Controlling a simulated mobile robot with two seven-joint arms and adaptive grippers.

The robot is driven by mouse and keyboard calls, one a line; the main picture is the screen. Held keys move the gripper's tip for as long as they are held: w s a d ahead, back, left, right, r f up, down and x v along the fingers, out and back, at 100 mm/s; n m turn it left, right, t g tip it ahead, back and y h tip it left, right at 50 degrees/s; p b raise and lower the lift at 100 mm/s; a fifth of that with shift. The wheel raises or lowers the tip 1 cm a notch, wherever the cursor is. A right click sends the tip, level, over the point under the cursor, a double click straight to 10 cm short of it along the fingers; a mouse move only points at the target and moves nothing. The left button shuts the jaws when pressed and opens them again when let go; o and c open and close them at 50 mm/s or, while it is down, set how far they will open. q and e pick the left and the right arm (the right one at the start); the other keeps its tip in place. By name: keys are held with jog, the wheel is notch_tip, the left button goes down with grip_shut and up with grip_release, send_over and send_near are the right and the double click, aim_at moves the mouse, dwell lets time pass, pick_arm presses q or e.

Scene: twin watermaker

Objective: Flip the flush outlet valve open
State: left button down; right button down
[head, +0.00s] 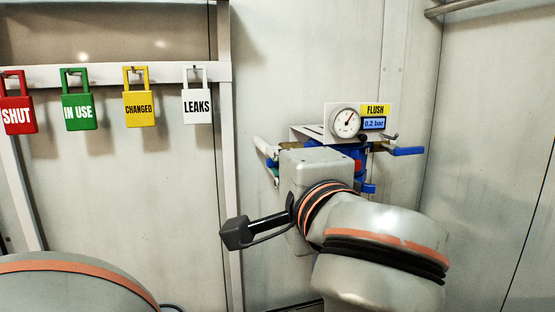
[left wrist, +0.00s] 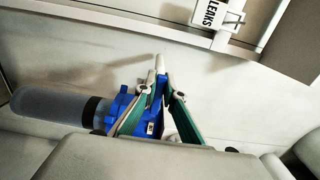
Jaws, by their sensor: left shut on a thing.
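The flush station has a round gauge (head: 345,122), a yellow FLUSH label (head: 376,110) and a display reading 0.2 bar. Below them sits a blue valve body (head: 358,152), mostly hidden behind my left wrist in the head view. A blue lever (head: 406,150) sticks out to its right. In the left wrist view, my left gripper (left wrist: 161,82) has its two green-padded fingers converging at the blue valve (left wrist: 120,108), shut on a narrow blue part with a pale tip. Whether this is the outlet lever is unclear. The right gripper is not in view.
Red SHUT, green IN USE, yellow CHANGED and white LEAKS tags (head: 197,106) hang from a pale rail (head: 120,74) at left. In the left wrist view a translucent pipe (left wrist: 50,104) with a black collar joins the valve. The wall right of the station is bare.

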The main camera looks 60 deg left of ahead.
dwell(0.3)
pick_arm(q)
jog(key=c, duration=2.1)
grip_release()
jog(key=shift+c, duration=0.2)
jog(key=v, duration=0.7)
jog(key=shift+d, duration=0.25)
